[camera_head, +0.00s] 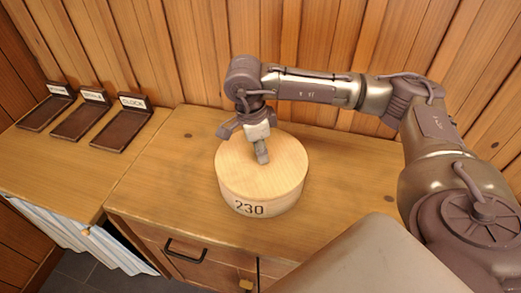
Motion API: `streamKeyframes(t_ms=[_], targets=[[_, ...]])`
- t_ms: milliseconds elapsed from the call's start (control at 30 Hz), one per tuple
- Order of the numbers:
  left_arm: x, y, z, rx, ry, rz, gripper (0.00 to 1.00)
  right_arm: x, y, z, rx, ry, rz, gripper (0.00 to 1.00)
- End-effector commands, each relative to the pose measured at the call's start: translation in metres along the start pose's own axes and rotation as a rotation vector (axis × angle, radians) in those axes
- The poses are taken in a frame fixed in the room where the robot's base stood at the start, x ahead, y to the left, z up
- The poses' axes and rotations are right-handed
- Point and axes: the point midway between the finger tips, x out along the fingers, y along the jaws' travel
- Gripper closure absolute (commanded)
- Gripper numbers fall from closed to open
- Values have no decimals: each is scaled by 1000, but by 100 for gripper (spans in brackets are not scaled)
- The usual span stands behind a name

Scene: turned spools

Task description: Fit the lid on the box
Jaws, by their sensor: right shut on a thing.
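A round pale wooden box (262,199) marked "230" stands upright on the wooden counter. My left gripper is not in view.
Several dark trays with small label cards, one reading "CLOCK" (121,128), stand at the back left. The counter (150,185) is clear left of the box. A plank wall rises behind. Drawers with a dark handle (185,253) are below the front edge.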

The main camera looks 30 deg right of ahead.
Motion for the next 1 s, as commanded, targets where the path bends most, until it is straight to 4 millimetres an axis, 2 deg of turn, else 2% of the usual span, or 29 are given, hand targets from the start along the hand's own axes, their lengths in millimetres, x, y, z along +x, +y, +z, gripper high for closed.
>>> streamKeyframes(t_ms=[233,267,400,633,767,1000], targets=[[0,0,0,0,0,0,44,-1,0,0,0,-1,-1,100],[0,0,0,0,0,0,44,-1,0,0,0,-1,-1,73],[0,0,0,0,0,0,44,-1,0,0,0,0,-1,49],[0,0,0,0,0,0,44,0,0,0,0,0,0,48],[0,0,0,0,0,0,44,0,0,0,0,0,0,27],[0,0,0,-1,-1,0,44,0,0,0,0,0,0,27]])
